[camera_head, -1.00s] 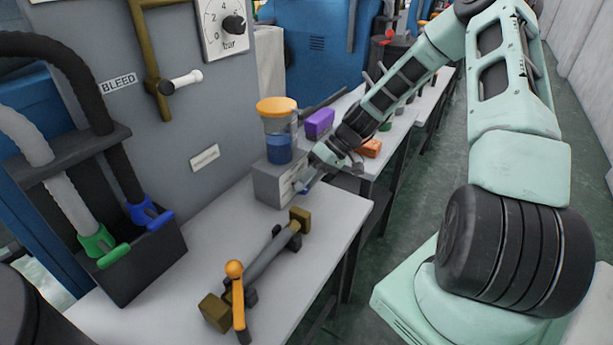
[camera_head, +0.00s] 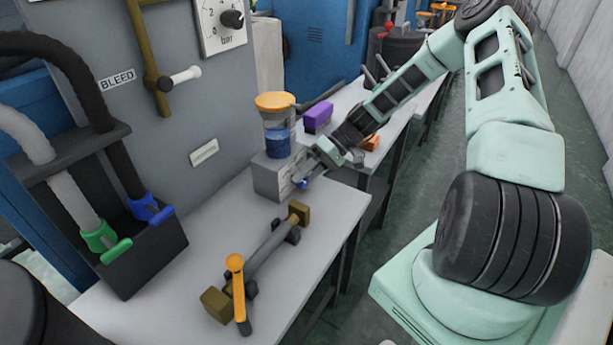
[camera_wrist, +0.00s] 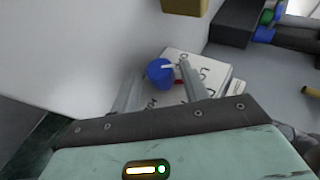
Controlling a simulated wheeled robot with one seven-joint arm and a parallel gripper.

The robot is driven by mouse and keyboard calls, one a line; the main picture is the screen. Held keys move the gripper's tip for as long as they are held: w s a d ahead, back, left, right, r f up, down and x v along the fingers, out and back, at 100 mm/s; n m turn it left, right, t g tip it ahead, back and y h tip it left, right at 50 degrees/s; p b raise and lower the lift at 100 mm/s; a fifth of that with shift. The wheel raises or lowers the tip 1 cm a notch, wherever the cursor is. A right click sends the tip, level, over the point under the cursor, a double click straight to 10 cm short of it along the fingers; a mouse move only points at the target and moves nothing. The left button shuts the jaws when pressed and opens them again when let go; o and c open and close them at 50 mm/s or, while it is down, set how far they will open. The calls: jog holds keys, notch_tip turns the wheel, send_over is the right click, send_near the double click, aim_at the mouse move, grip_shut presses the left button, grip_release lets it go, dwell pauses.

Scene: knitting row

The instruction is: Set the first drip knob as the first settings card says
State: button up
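The drip knob is a blue knob with a pale pointer (camera_wrist: 158,72) on a white lettered dial face (camera_wrist: 208,72) in the wrist view. The lettering is too small to read surely, and a red mark shows beside the knob. In the head view the knob is small and blue (camera_head: 300,183), on the front of a grey box (camera_head: 268,182) under an orange-capped oiler (camera_head: 276,103). My gripper (camera_wrist: 161,68) is open, one finger on each side of the knob, with gaps showing; contact is not visible. A small white plate (camera_head: 204,152) on the grey panel has unreadable text; I cannot tell if it is the settings card.
A brass-ended rod with an orange-knobbed lever (camera_head: 236,285) lies on the near bench (camera_head: 180,290). A black holder (camera_head: 150,255) with green and blue hose ends stands at left. A purple block (camera_head: 318,116) and an orange block (camera_head: 371,142) lie on the bench beyond.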

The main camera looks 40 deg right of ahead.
jog(key=shift+r, duration=0.1)
jog(key=p+v, duration=0.1)
jog(key=v, duration=1.6)
jog(key=shift+s+d, duration=0.1)
jog(key=shift+d, duration=0.15)
